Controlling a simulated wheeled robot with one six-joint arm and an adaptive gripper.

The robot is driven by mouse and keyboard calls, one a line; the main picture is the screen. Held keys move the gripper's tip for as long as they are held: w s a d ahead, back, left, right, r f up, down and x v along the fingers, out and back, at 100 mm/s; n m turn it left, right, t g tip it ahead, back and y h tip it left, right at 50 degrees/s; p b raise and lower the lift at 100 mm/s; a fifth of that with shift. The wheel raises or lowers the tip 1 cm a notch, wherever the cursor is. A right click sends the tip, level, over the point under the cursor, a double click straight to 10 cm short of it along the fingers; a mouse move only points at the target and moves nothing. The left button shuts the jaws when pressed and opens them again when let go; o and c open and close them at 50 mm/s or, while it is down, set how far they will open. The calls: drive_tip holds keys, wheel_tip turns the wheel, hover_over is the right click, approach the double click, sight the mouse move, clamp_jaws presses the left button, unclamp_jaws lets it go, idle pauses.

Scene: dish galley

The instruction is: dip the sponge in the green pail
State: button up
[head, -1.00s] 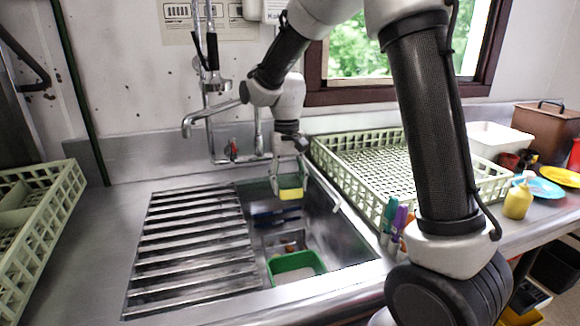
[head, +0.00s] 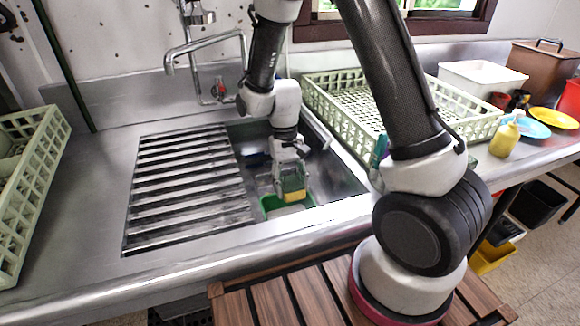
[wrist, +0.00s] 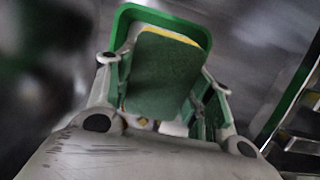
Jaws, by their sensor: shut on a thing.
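The sponge (head: 294,195) is green on one face and yellow on the other. My gripper (head: 291,178) is shut on it and holds it low in the sink, fingers pointing down. The green pail (head: 268,203) stands in the sink basin, and the sponge covers part of it in the head view. In the wrist view the sponge (wrist: 160,75) lies between the fingers, with the green pail's rim (wrist: 150,9) behind and around its far end. I cannot tell whether the sponge is inside the pail or just above it. The pail's inside is mostly hidden.
The metal sink (head: 345,185) has a slatted drainer (head: 185,190) on its left and a faucet (head: 205,45) behind. Pale dish racks stand left (head: 25,200) and right (head: 315,95) of it. A yellow bottle (head: 504,140) and plates (head: 533,128) are farther right.

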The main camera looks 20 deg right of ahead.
drive_tip(key=shift+w+f+x, duration=0.15)
drive_tip(key=shift+w+x, duration=0.45)
drive_tip(key=shift+x, duration=1.85)
drive_tip(key=shift+w+f+x, duration=0.15)
drive_tip(key=shift+w+x, duration=0.4)
drive_tip(key=shift+x, duration=1.85)
drive_tip(key=shift+w+f+x, duration=0.15)
drive_tip(key=shift+w+x, duration=0.45)
drive_tip(key=shift+x, duration=1.85)
drive_tip(key=shift+r, duration=0.1)
drive_tip(key=shift+s+r+v, duration=0.1)
drive_tip(key=shift+s+v, duration=0.4)
drive_tip(key=shift+v, duration=1.55)
drive_tip(key=shift+s+r+v, duration=0.15)
drive_tip(key=shift+s+v, duration=0.35)
drive_tip(key=shift+v, duration=1.5)
drive_tip(key=shift+s+r+v, duration=0.1)
drive_tip(key=shift+s+v, duration=0.35)
drive_tip(key=shift+v, duration=1.6)
